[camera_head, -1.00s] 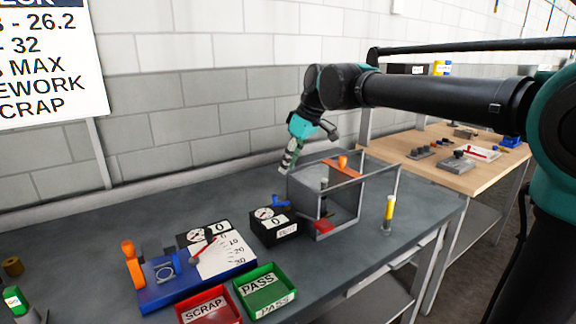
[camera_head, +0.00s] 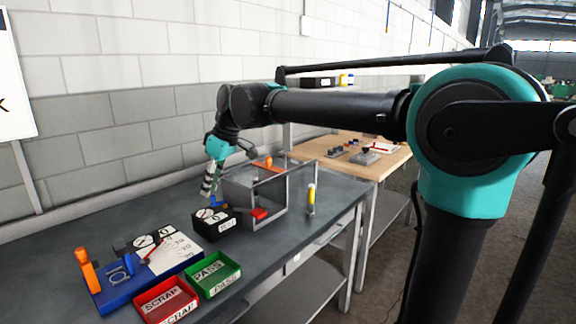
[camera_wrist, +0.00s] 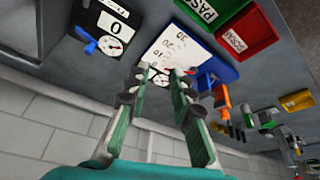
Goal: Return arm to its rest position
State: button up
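My gripper (camera_head: 207,186) hangs over the grey bench at the left of the grey frame box, fingers pointing down. In the wrist view my gripper (camera_wrist: 160,72) shows its two fingers spread apart with a gap between the tips and nothing held. My arm reaches across the head view from the right, raised above the benches. In the wrist view the blue gauge fixture (camera_wrist: 222,62) lies beyond the fingertips, and the black dial box (camera_wrist: 95,28) is at the upper left.
The frame box (camera_head: 262,190) and black dial box (camera_head: 212,224) stand near the gripper. A yellow-topped post (camera_head: 311,198) is right of the frame. The red SCRAP tray (camera_head: 168,299) and green PASS tray (camera_head: 213,275) sit in front. A wooden bench (camera_head: 345,155) stands behind right.

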jog(key=d+f+m+t+h, duration=0.1)
jog(key=d+f+m, duration=0.2)
jog(key=d+f, duration=0.6)
jog(key=d+f+m+t+h, duration=0.1)
jog(key=d+f+m, duration=0.4)
jog(key=d, duration=0.8)
jog(key=s+d+f+m+h, duration=0.1)
jog(key=s+d+f+m, duration=0.2)
jog(key=s+d+f, duration=0.3)
jog(key=s+d+f+m+t+h, duration=0.1)
jog(key=s+d+f+m, duration=0.2)
jog(key=s+d+f, duration=0.4)
jog(key=d+f, duration=0.3)
jog(key=d, duration=0.2)
jog(key=shift+s+d+m, duration=0.15)
jog(key=shift+d+m, duration=0.05)
jog(key=shift+m, duration=0.2)
jog(key=shift+c, duration=0.5)
